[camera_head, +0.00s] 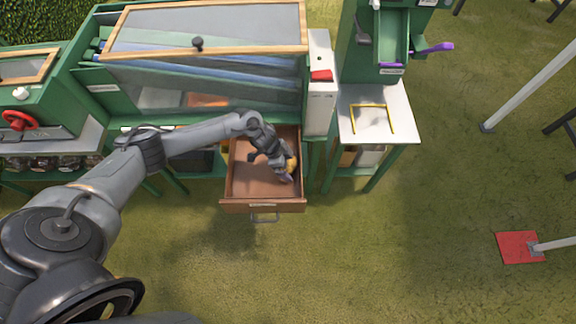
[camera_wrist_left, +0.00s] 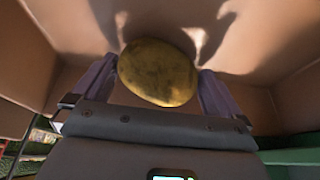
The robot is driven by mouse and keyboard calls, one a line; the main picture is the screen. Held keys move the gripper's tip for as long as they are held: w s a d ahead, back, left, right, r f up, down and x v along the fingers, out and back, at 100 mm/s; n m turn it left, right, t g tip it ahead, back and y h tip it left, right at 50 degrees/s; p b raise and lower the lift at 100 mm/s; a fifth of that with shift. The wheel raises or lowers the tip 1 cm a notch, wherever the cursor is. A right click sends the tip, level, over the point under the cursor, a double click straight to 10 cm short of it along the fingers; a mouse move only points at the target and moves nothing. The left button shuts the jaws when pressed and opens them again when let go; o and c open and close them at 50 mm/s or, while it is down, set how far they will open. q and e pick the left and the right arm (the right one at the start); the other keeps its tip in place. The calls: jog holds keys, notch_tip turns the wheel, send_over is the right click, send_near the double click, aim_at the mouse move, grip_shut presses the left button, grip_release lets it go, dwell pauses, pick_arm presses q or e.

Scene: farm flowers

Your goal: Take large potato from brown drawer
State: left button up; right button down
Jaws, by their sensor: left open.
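The brown drawer (camera_head: 250,187) is pulled open below the green bench, with its metal handle at the front. A large yellow-brown potato (camera_wrist_left: 158,73) lies on the drawer floor; in the head view a part of the potato (camera_head: 291,163) shows beside my gripper. My left gripper (camera_head: 288,172) reaches down into the drawer at its right side. In the left wrist view the two purple-grey fingers of the left gripper (camera_wrist_left: 160,90) stand apart, one on each side of the potato's near end. I cannot tell whether they touch it. My right gripper is not in view.
The drawer walls stand close around my left gripper. A white box with a red part (camera_head: 321,76) is just right of the drawer, above it. A small side table (camera_head: 375,128) with a yellow frame stands further right. The grass in front is clear.

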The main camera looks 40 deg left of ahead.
pick_arm(q)
jog(key=shift+c, duration=0.2)
jog(key=c, duration=0.9)
